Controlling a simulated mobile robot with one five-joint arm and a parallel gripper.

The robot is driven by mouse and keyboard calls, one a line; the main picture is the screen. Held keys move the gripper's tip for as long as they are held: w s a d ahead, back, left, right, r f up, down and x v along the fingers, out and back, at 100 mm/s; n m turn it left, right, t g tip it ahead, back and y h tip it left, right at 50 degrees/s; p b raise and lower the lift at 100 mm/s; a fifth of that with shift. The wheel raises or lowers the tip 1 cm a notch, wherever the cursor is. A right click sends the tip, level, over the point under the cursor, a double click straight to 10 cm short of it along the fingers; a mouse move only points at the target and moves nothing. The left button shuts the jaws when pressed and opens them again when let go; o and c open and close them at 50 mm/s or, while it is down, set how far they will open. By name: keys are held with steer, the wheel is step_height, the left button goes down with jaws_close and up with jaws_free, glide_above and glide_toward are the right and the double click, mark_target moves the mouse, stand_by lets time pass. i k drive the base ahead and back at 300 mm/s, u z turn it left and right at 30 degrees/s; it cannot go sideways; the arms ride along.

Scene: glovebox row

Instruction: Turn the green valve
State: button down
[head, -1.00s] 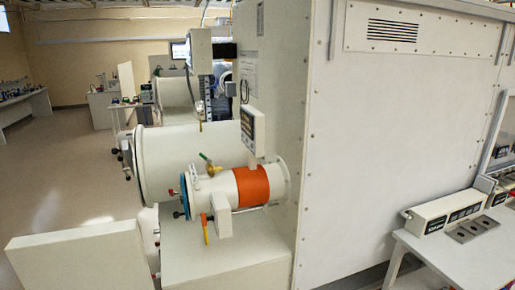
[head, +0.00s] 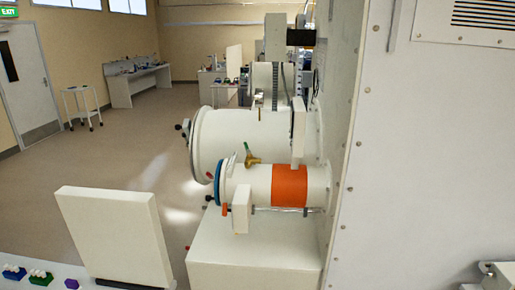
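The green valve (head: 250,155) is a small brass fitting with a green lever. It sits on top of the small white cylindrical chamber (head: 252,182), near its blue-rimmed left end. The green lever points up and slightly left. A larger white cylinder (head: 228,138) lies behind it. My gripper is not in view.
A white upright panel (head: 115,232) stands at the lower left, with small blue and purple items on a white surface beside it. A white box-shaped base (head: 250,250) is under the cylinders. A tall white wall (head: 430,160) fills the right. Open floor (head: 120,150) lies left.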

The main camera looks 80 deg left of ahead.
mark_target(249, 152)
steer(key=u, duration=3.6)
steer(key=i, duration=0.1)
steer(key=z, duration=1.8)
steer(key=k, duration=0.15)
steer(key=u, duration=2.2)
steer(key=k, duration=0.95)
steer(key=z, duration=0.2)
steer(key=i, duration=0.9)
steer(key=u, duration=0.05)
